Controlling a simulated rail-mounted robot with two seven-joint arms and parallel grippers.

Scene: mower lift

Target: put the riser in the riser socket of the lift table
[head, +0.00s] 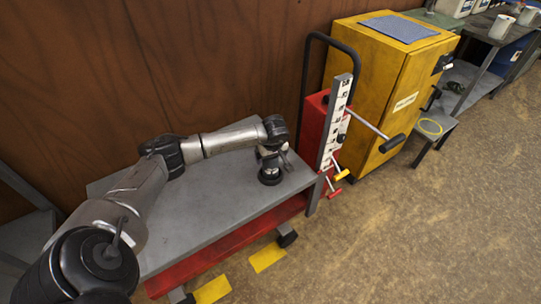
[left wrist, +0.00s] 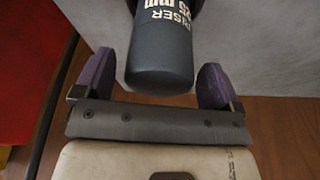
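The lift table (head: 205,200) has a bare grey top and a red frame. The riser (head: 270,178) is a dark upright piece near the right end of the top. In the left wrist view the riser (left wrist: 160,65) is a dark blue-grey cylinder with white lettering "RISER" and "25 mm". My left gripper (head: 272,152) is over the riser. Its purple fingertips (left wrist: 155,82) are spread on either side of the cylinder, with a visible gap at the left finger. I cannot tell whether the riser's foot sits in a socket. My right gripper is out of view.
A red upright post with a white scale (head: 335,125), levers and a black push handle (head: 306,75) stands at the table's right end. A yellow cabinet (head: 385,85) stands behind it. The wooden wall (head: 220,60) runs along the back.

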